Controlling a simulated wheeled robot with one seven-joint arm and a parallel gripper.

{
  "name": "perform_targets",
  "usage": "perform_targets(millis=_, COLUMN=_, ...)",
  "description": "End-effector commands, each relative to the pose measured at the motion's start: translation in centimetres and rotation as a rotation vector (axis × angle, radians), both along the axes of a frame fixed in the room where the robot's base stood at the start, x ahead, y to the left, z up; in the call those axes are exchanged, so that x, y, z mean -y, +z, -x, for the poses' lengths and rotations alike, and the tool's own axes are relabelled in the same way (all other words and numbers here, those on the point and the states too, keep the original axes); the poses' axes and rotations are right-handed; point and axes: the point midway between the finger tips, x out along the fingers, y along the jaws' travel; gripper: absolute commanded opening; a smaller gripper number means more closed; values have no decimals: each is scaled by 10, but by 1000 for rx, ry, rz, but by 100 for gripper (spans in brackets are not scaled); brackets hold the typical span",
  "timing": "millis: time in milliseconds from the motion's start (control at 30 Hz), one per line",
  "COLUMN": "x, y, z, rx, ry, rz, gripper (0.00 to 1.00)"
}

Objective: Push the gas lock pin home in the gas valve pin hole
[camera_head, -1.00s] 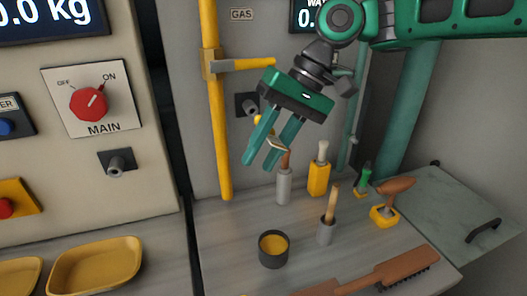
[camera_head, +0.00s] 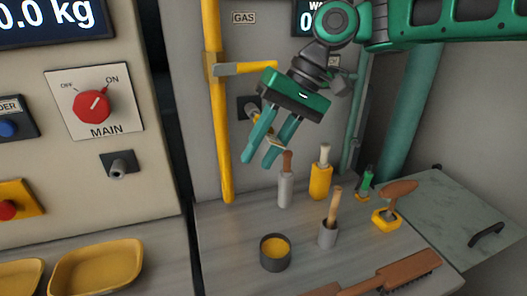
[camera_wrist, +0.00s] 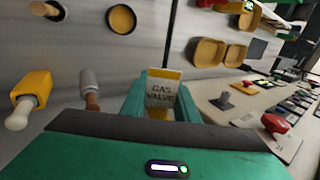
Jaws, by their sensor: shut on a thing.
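My gripper (camera_head: 258,165) is shut on the gas lock pin (camera_head: 256,116) in front of the grey wall. The pin is yellow and partly hidden by the fingers. Its tag (camera_head: 275,142) hangs at the fingers; the wrist view shows the tag reading "GAS VALVE" (camera_wrist: 162,92) between the fingertips. The pin's yellow end points up-left at the dark round fitting (camera_head: 243,104) on the wall, which looks like the gas valve pin hole. In the head view the pin overlaps this fitting; I cannot tell how deep it sits.
The yellow gas pipe (camera_head: 218,130) with its lever (camera_head: 245,69) stands left of the gripper. Below, a grey cylinder with a brown handle (camera_head: 286,188), a yellow holder (camera_head: 321,182), a dark cup (camera_head: 274,253) and a brush (camera_head: 395,272) stand or lie on the bench.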

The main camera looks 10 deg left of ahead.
Motion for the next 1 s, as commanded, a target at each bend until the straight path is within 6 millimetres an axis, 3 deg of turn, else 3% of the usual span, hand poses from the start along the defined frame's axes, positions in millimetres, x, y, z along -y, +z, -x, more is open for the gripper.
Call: perform_targets(millis=1000, x=-10, y=0, z=-20, rx=0, ry=0, rz=0, gripper=1)
